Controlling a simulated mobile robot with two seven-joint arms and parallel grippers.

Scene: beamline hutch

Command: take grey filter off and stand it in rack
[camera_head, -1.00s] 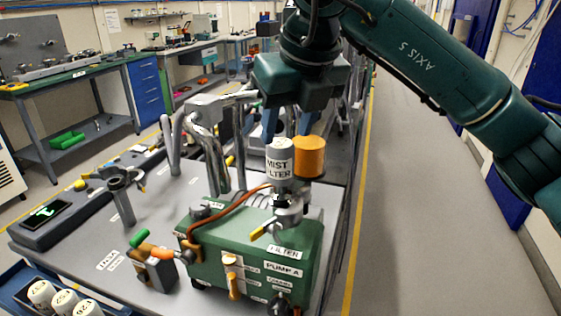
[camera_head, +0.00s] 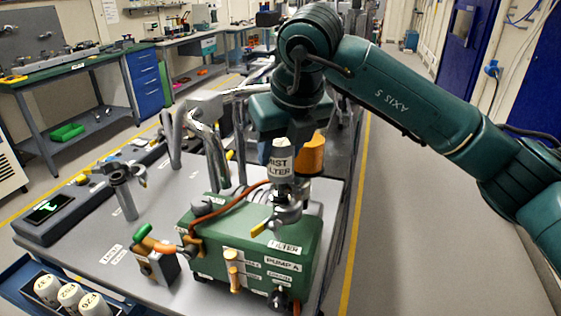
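The grey filter (camera_head: 280,158), a pale cylinder with a "MIST FILTER" label, stands upright on the metal fitting (camera_head: 287,212) on top of the green pump marked "PUMP A" (camera_head: 255,245). My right gripper (camera_head: 288,132) is directly above the filter, pointing down, and overlaps its top edge in the view. Its fingers are hidden or too dark to make out, so I cannot tell whether they touch the filter. A blue rack-like tray (camera_head: 22,292) with several white labelled cylinders (camera_head: 70,296) is at the lower left. My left gripper is not in view.
An orange cylinder (camera_head: 312,155) stands close behind and right of the filter. Bent metal pipes (camera_head: 215,150) rise left of the gripper. A forked stand (camera_head: 125,190) and a display box (camera_head: 48,208) are on the left of the bench. The aisle floor at right is clear.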

